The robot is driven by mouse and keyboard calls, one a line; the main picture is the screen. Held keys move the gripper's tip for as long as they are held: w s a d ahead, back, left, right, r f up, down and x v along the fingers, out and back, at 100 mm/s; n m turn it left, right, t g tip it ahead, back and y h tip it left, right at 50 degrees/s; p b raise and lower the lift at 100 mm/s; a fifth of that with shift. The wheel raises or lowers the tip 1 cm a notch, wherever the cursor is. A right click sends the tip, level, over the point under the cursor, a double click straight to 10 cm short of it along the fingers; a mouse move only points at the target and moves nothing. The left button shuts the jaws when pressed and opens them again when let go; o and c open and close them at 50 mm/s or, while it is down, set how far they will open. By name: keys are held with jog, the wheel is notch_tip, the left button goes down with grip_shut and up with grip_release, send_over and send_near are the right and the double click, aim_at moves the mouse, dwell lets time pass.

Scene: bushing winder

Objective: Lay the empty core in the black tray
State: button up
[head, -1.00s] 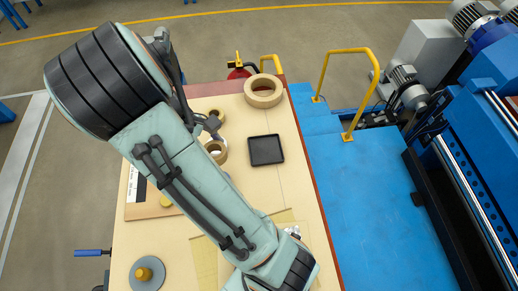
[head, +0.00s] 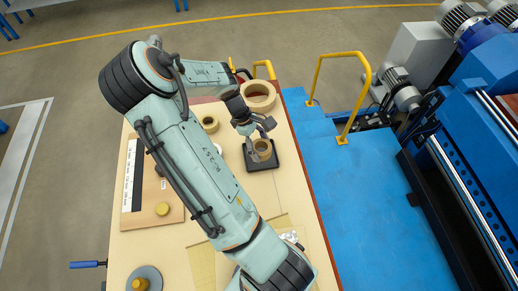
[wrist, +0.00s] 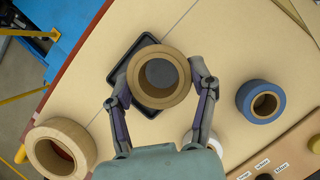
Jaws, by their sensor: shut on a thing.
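The empty core is a short brown cardboard ring (wrist: 137,77), seen from above in the wrist view. My gripper (wrist: 160,92) is shut on it, with one finger against each side. In the head view the core (head: 263,149) and my gripper (head: 259,137) are over the black tray (head: 248,164). The tray is shallow and square, with a raised rim; in the wrist view the tray (wrist: 117,76) shows behind the core, partly hidden by it and the fingers. I cannot tell whether the core touches the tray floor.
A large tan ring (head: 258,90) stands at the table's far end. A smaller roll (head: 210,124) is left of the tray. In the wrist view a blue roll (wrist: 244,101) lies to the right. The bare tabletop (head: 285,195) is clear near the tray; a yellow rail (head: 316,75) stands beyond the table.

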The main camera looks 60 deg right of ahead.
aim_at(259, 145)
jog(key=f, duration=0.1)
jog(key=w+d+f, duration=0.1)
jog(key=d+f, duration=0.1)
jog(key=shift+w+d+f, duration=0.1)
jog(key=shift+w, duration=0.2)
jog(key=shift+w+d+f, duration=0.1)
jog(key=shift+f, duration=0.8)
jog(key=shift+w+d+f, duration=0.1)
jog(key=shift+f, duration=0.8)
jog(key=shift+f, duration=0.15)
jog(key=o, duration=1.1)
